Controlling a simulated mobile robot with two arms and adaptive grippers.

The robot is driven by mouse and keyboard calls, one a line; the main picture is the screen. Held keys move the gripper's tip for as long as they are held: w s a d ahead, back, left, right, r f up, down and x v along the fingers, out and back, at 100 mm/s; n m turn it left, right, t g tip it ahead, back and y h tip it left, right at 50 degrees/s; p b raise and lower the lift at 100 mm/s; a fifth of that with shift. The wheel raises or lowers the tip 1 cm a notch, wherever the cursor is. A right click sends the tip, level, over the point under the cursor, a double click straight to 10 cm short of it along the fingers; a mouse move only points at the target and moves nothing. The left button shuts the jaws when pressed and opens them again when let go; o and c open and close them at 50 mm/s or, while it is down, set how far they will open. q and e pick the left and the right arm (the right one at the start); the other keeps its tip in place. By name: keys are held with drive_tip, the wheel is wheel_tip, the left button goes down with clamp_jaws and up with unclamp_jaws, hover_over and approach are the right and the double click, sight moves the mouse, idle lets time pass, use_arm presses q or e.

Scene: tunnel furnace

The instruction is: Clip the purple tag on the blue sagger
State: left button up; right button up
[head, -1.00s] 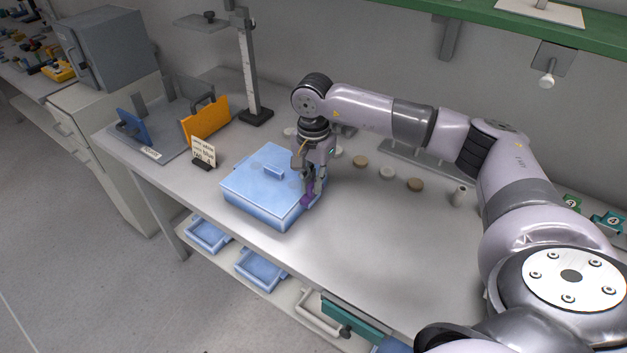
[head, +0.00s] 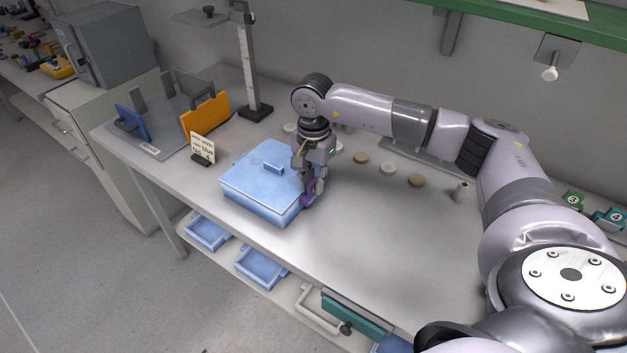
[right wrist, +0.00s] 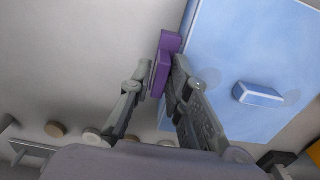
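The blue sagger (head: 255,190) is a lidded box with a small block handle on top, standing near the table's front edge. My right gripper (head: 313,190) points down at its right side. In the right wrist view the gripper (right wrist: 162,82) has its fingertips close together on either side of the purple tag (right wrist: 164,62), with no clear gap. The tag is upright beside the sagger's (right wrist: 230,45) edge; I cannot tell whether it grips the wall. The tag also shows low between the fingers in the head view (head: 307,197). My left gripper is out of view.
A small card sign (head: 203,147) stands left of the sagger, before an orange plate (head: 206,116) and a blue plate (head: 131,122) in a rack. A height stand (head: 250,65) is behind. Several round discs (head: 388,168) lie to the right. The front right tabletop is clear.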

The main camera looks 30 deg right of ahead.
drive_tip(key=o, duration=0.3)
drive_tip(key=shift+r, duration=0.1)
wheel_tip(320, 180, up, 12)
idle(0.5)
idle(0.3)
